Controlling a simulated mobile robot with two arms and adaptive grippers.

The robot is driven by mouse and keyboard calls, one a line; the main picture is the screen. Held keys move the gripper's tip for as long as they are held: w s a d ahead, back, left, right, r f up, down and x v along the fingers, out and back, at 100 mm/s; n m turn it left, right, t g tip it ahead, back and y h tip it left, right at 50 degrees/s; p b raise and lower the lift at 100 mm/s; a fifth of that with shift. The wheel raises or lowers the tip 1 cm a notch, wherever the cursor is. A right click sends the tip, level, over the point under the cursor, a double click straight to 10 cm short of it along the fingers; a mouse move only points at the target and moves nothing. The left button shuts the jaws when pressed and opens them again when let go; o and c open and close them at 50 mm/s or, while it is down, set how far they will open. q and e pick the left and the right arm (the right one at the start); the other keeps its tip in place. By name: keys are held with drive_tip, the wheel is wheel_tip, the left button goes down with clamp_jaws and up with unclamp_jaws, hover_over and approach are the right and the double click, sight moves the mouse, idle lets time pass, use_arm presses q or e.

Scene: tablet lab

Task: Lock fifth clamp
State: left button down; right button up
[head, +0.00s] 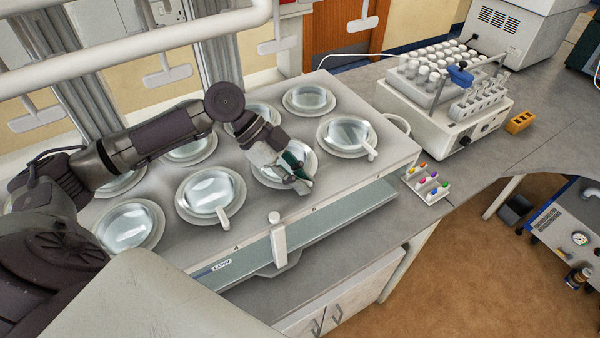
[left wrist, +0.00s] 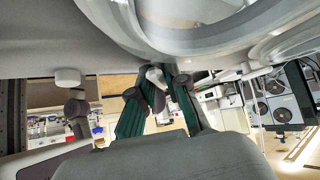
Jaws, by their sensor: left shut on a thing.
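A white bench unit (head: 290,215) holds several round vessels with glass lids in white clamp rings. My left gripper (head: 297,174) reaches over the front-row vessel (head: 263,176) between two others and covers part of its ring. In the left wrist view, my left gripper (left wrist: 160,92) has its green-padded fingers on both sides of a small white clamp handle (left wrist: 155,75) and is shut on it. The vessel's ring and glass are above it there. The front vessel to the left (head: 210,194) and the one to the right (head: 347,134) show white handles pointing outward. My right gripper is not in view.
A white upright lever (head: 278,240) stands at the unit's front edge. A small rack of coloured caps (head: 428,184) lies right of the unit. A tube-rack machine (head: 445,100) stands behind it. A white pipe (head: 130,42) runs above the back row.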

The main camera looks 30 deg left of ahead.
use_arm(q)
drive_tip(key=m+g, duration=0.1)
drive_tip(key=m, duration=0.1)
drive_tip(key=m+g, duration=0.1)
drive_tip(key=shift+w+d+m+g+b, duration=0.1)
drive_tip(key=shift+w+m+g+b, duration=0.2)
drive_tip(key=shift+m+g, duration=0.1)
drive_tip(key=shift+m+g+y+b, duration=0.55)
drive_tip(key=shift+m+g, duration=0.75)
drive_tip(key=shift+m, duration=0.5)
drive_tip(key=c, duration=1.4)
unclamp_jaws()
drive_tip(key=shift+c, duration=0.2)
drive_tip(key=shift+w, duration=0.1)
drive_tip(key=v, duration=0.7)
drive_tip(key=shift+w, duration=0.1)
